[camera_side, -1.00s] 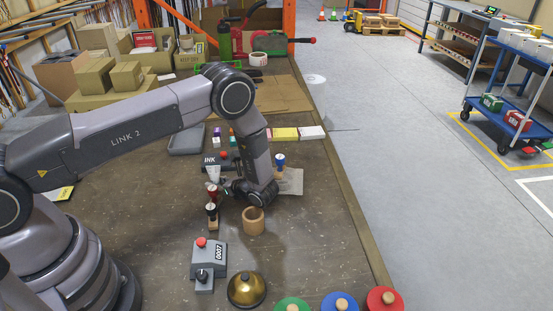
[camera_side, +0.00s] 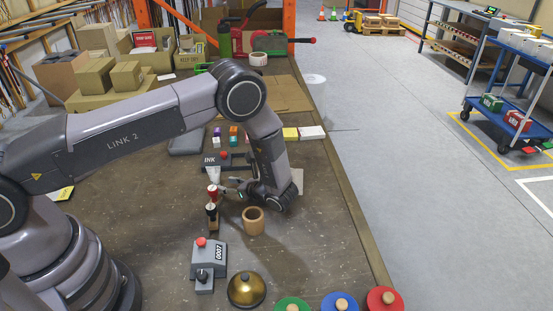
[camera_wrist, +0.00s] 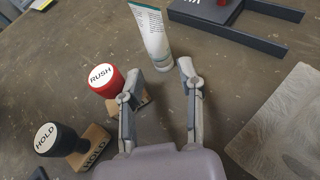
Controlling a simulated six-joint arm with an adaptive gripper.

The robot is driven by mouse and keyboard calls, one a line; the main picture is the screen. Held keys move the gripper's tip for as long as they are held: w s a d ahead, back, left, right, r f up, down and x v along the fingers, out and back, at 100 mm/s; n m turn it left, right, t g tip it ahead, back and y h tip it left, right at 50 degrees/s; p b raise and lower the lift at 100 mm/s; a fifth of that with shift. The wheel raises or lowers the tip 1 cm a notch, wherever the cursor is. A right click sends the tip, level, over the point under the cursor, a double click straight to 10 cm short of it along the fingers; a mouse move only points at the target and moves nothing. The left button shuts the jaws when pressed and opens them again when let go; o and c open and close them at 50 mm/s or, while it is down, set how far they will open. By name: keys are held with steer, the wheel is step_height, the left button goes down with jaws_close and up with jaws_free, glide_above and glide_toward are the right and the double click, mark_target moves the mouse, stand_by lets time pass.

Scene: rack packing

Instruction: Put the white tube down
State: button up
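The white tube (camera_side: 213,173) stands upright on the table beside the ink pad. In the wrist view the tube (camera_wrist: 149,30) has a teal band and print, and its lower end is just beyond my fingertips. My gripper (camera_wrist: 160,76) is open, with a clear gap between its two fingers and nothing held in it. In the side view my gripper (camera_side: 226,187) is low over the table, to the right of the tube.
A red RUSH stamp (camera_wrist: 104,78) stands close left of my left finger, with a black HOLD stamp (camera_wrist: 56,139) beyond it. The ink pad (camera_side: 229,168), a wooden cup (camera_side: 253,221) and a paper sheet (camera_wrist: 288,130) are nearby.

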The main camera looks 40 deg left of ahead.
steer(key=v, duration=0.5)
steer(key=shift+d+r, duration=0.1)
steer(key=shift+d, duration=0.2)
steer(key=s+a+r+n+h, duration=0.1)
steer(key=s+r+n+h, duration=0.2)
steer(key=r, duration=0.6)
steer(key=s+a+r+n+g+h, duration=0.15)
steer(key=r+n, duration=0.25)
steer(key=r, duration=0.5)
steer(key=s+a+r+n+h, duration=0.1)
steer(key=s+r+n+h, duration=0.2)
steer(key=r, duration=0.6)
steer(key=s+r+n+t+h, duration=0.3)
steer(key=s+r+n, duration=0.1)
steer(key=s, duration=0.5)
steer(key=s+r+n+t+h, duration=0.3)
steer(key=s+r+n+t, duration=0.1)
steer(key=s, duration=0.5)
steer(key=shift+v, duration=0.8)
